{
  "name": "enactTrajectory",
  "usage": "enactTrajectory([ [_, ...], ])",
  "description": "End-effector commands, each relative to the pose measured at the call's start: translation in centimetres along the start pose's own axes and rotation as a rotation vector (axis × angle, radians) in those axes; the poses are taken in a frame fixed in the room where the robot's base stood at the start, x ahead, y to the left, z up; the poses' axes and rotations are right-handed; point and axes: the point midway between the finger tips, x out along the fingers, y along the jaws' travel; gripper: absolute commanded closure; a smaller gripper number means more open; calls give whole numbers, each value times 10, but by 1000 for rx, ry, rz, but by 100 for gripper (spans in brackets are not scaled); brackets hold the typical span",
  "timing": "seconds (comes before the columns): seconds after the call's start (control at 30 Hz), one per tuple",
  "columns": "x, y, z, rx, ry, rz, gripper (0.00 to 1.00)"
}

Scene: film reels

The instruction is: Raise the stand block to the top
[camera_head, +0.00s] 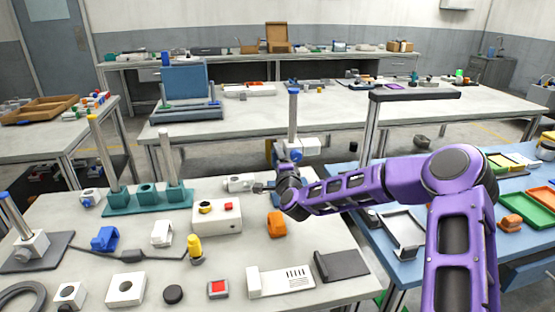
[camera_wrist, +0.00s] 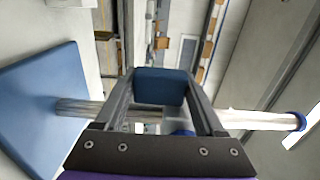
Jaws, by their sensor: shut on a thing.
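In the wrist view the post runs sideways from a blue base plate (camera_wrist: 42,105) at left to the blue cap (camera_wrist: 301,121) at right. My gripper (camera_wrist: 162,78) is shut on the blue block (camera_wrist: 160,90), which lies between its two fingers, apart from the base and well short of the cap.
A teal peg rack (camera_head: 147,198), a white box (camera_head: 216,216) and an orange piece (camera_head: 276,225) are on the near table. A second stand (camera_head: 30,246) is at far left. The space above the cap looks clear.

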Motion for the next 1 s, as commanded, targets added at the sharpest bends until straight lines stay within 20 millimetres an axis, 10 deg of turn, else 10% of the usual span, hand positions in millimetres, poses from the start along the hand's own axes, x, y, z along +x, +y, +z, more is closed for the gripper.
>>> enactTrajectory([
  [0.4, 1, -98, 0, -3, 1, -16, 100],
  [0.83, 1, -110, 1, -1, 2, -19, 100],
  [0.87, 1, -110, 1, -1, 2, -19, 24],
  [1.0, 1, -108, 1, -1, 1, -15, 0],
])
